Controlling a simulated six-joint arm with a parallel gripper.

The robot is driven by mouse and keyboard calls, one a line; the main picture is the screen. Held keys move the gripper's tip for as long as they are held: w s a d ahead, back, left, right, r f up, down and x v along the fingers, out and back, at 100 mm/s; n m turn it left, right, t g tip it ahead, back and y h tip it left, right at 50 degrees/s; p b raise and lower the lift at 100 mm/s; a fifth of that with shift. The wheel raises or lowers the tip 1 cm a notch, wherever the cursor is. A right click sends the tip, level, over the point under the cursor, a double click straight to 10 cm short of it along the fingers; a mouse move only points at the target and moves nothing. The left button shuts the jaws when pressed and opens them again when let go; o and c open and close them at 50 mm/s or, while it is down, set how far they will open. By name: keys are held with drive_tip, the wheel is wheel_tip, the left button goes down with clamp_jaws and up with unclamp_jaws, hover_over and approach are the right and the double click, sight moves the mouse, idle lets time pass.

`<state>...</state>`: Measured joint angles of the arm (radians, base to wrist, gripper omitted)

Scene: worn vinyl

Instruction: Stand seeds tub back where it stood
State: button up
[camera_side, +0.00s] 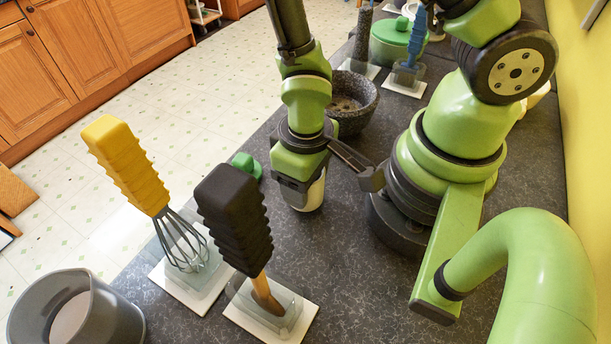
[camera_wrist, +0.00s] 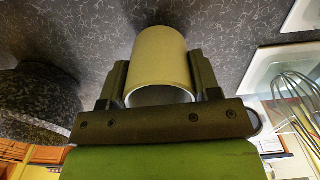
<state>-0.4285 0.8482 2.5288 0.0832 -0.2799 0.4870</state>
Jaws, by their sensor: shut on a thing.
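The seeds tub appears to be the cream cylinder at my gripper; no label can be read. In the wrist view the tub (camera_wrist: 158,55) lies between the two dark fingers of my gripper (camera_wrist: 160,82), which is shut on it. In the side view the lower part of the tub (camera_side: 312,196) shows below my gripper (camera_side: 303,186), and the rest is hidden by the gripper. The tub looks upright, with its base at or very near the dark countertop (camera_side: 345,290). I cannot tell whether it touches.
A stone mortar (camera_side: 352,104) stands behind my gripper. A yellow-handled whisk (camera_side: 135,170) and a black-handled tool (camera_side: 236,220) stand in holders at front left, near a grey container (camera_side: 75,312). A green lidded pot (camera_side: 390,45) and blue-handled tool (camera_side: 416,42) stand at the back.

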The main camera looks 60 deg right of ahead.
drive_tip(key=shift+f, duration=0.7)
idle(0.8)
drive_tip(key=o, duration=1.2)
drive_tip(key=shift+c, duration=0.2)
drive_tip(key=shift+r, duration=0.1)
wheel_tip(320, 180, up, 8)
idle(1.1)
idle(0.4)
wheel_tip(320, 180, up, 10)
idle(0.5)
